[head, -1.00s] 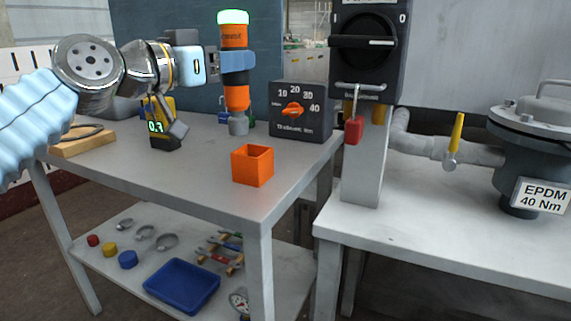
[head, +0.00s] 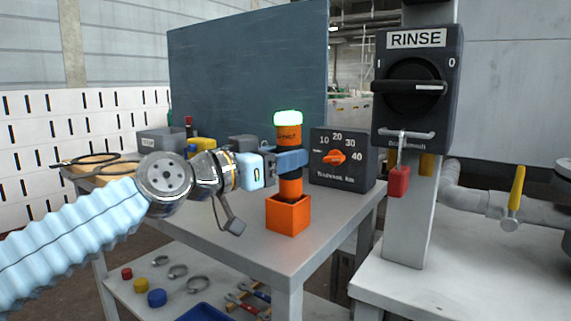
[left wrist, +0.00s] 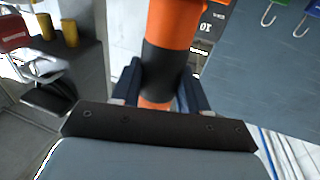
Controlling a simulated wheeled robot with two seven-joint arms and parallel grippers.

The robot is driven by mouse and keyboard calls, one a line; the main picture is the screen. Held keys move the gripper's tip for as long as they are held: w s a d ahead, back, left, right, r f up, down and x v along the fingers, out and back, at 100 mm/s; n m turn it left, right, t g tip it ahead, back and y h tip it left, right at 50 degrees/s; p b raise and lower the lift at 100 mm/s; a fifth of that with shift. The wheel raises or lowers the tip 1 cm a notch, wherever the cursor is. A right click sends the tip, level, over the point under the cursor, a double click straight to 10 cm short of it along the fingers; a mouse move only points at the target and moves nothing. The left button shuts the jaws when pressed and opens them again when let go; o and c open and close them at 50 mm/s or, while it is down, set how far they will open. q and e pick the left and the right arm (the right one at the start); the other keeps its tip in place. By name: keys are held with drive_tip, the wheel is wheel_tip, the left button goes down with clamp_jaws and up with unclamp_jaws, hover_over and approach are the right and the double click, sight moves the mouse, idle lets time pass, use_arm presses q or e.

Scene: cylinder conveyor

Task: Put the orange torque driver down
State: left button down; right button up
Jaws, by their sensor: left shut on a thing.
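The orange torque driver (head: 289,137) stands upright with a lit green-white cap on top. My left gripper (head: 291,160) is shut on its dark middle band. The driver's lower end goes down into the open top of the orange square holder (head: 288,215) on the grey bench; its tip is hidden inside. In the left wrist view the driver (left wrist: 172,28) runs between the two dark fingers of my left gripper (left wrist: 160,85). My right gripper is not in view.
A black torque dial box (head: 343,160) stands right of the driver at the bench's back. The RINSE switch box (head: 417,90) with a red padlock (head: 399,181) is further right. The bench top (head: 250,232) is clear around the holder's front.

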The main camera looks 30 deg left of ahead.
use_arm(q)
drive_tip(key=c, duration=0.8)
unclamp_jaws()
drive_tip(key=shift+w+d+f, duration=0.1)
drive_tip(key=shift+w+f, duration=0.15)
drive_tip(key=shift+f, duration=0.55)
drive_tip(key=shift+c, duration=0.2)
drive_tip(key=o, duration=0.4)
drive_tip(key=shift+r, duration=0.1)
drive_tip(key=shift+c, duration=0.2)
drive_tip(key=shift+r, duration=0.1)
drive_tip(key=shift+s, duration=0.1)
drive_tip(key=shift+s+a, duration=0.2)
drive_tip(key=shift+s, duration=0.1)
drive_tip(key=v, duration=1.1)
drive_tip(key=shift+r+b, duration=0.25)
drive_tip(key=shift+b, duration=0.1)
drive_tip(key=shift+s, duration=0.1)
